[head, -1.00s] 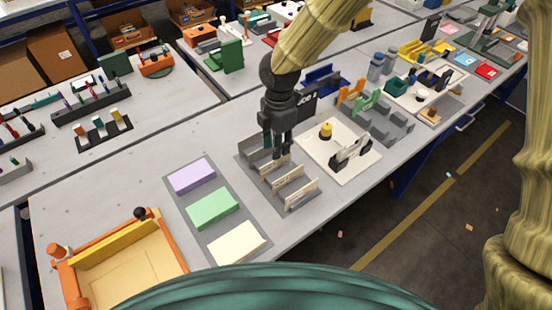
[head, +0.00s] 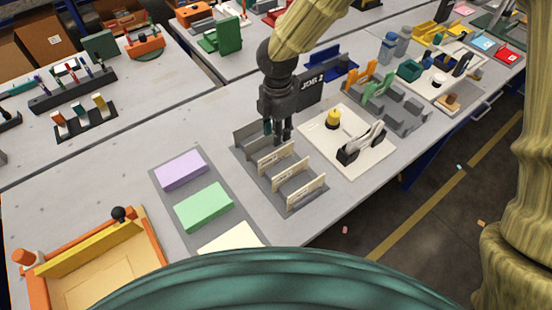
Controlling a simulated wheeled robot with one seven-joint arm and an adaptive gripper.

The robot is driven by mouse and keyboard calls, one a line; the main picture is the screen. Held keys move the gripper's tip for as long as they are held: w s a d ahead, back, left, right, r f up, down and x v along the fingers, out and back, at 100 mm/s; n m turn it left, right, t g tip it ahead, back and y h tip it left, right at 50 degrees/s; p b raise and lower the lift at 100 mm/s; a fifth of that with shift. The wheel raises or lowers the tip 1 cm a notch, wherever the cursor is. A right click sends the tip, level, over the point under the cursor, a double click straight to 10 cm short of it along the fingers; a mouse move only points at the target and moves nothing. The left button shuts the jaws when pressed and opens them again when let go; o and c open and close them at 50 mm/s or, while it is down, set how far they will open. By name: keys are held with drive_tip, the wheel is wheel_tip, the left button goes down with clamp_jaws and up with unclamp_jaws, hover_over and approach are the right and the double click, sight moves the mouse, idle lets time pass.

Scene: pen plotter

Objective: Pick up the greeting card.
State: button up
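A grey rack (head: 290,203) on the near bench holds upright cream cards. One cream card (head: 276,157) stands in the middle of the rack and another (head: 304,190) stands nearer the front. Small marks show on their faces, too small to read. I cannot tell which of them is the greeting card. My gripper (head: 278,139) points down at the back part of the rack, just behind the middle card. Its dark fingers overlap in view, and whether they are apart, or touch a card, is unclear. A teal patch shows beside the fingers.
Right of the rack is a white board (head: 328,146) with a yellow knob (head: 333,119) and a black-and-white device (head: 363,148). Left are a purple block (head: 181,169) and a green block (head: 203,207). An orange tray (head: 150,232) is at the front left. A "JOB 2" sign (head: 312,89) stands behind.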

sight(276, 152)
drive_tip(key=shift+a+f+p, duration=0.1)
drive_tip(key=shift+f+p, duration=0.9)
drive_tip(key=shift+f, duration=3.7)
clamp_jaws()
